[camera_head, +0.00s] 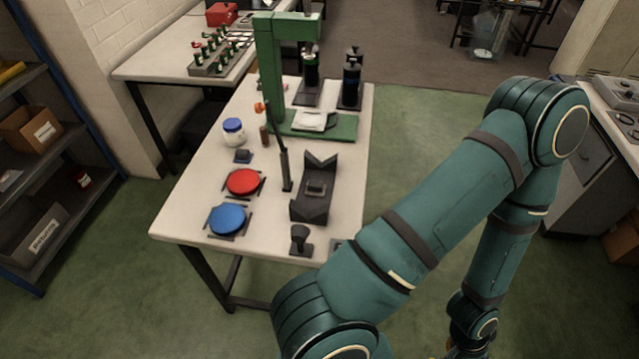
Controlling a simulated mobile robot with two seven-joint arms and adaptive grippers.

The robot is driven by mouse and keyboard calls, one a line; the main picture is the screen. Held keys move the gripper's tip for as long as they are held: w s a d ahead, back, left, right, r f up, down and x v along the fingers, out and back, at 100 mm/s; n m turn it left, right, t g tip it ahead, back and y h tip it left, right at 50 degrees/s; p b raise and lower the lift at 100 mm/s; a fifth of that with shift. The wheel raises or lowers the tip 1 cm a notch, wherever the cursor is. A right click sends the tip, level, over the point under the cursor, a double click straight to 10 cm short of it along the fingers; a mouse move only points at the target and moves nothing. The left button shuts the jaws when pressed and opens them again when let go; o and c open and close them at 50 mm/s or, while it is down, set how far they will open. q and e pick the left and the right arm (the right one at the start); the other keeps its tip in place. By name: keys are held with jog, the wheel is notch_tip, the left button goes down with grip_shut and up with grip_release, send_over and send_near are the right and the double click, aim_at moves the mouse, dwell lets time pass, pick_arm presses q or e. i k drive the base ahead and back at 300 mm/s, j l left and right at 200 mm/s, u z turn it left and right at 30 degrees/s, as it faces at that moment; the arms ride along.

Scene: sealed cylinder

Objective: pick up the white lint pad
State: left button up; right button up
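A white, flat, cloth-like piece (312,121), which looks like the lint pad, lies on the base of the green press-like stand (345,127) at the back of the table. Its details are too small to tell. My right arm crosses the right half of the view, bends at the elbow and hangs down beyond the table's right side. Its gripper is below the bottom edge of the picture. My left arm and gripper do not show. No gripper is near the white piece.
The table (190,200) holds a red disc (243,181), a blue disc (227,220), a blue-lidded white jar (233,132), a dark V-shaped cradle (312,200) and black cylinders (351,80). The green upright (270,70) rises left of the white piece. Shelves (50,190) stand left.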

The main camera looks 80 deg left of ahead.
aim_at(316, 189)
jog(key=i+u, duration=0.2)
jog(key=u, duration=0.25)
jog(key=i+u, duration=0.2)
jog(key=u, duration=0.2)
jog(key=i+u, duration=0.2)
jog(key=u, duration=0.25)
jog(key=i+l+u, duration=0.2)
jog(key=u, duration=0.2)
jog(key=i+l+u, duration=0.15)
jog(key=u, duration=0.3)
jog(key=i+l+u, duration=0.1)
jog(key=l+u, duration=0.3)
jog(key=j, duration=0.1)
